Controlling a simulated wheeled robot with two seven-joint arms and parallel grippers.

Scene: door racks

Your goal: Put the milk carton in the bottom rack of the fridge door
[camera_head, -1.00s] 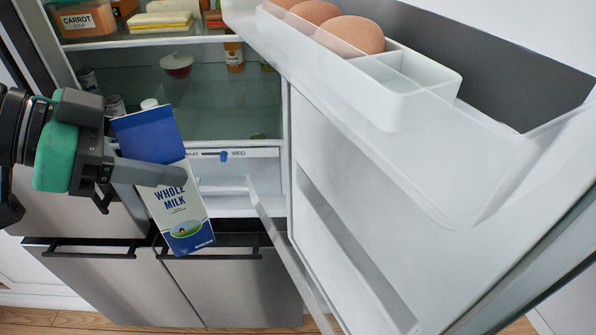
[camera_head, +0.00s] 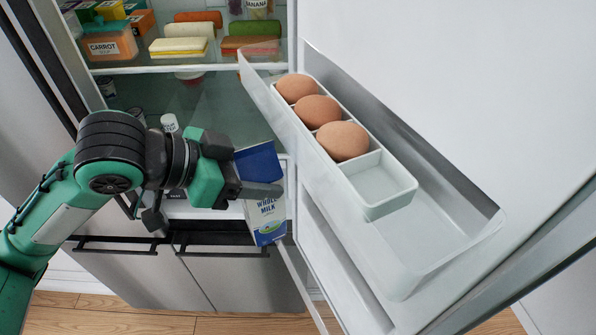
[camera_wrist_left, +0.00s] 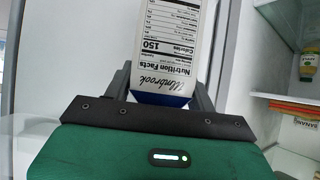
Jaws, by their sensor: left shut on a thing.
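The blue and white milk carton (camera_head: 266,214) is held off the ground in front of the open fridge, slightly tilted, beside the inner side of the door. My left gripper (camera_head: 262,190) is shut on it, with a finger across its front. The carton also shows between the fingers in the left wrist view (camera_wrist_left: 168,45), with its nutrition label toward the camera. The fridge door's bottom rack (camera_head: 340,262) is low on the door, partly hidden under the upper rack. My right gripper is not in view.
The upper door rack (camera_head: 455,235) holds an egg tray (camera_head: 380,185) with several brown eggs and overhangs the lower door area. Fridge shelves (camera_head: 190,68) with food boxes stand behind. Closed drawers (camera_head: 240,280) lie below.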

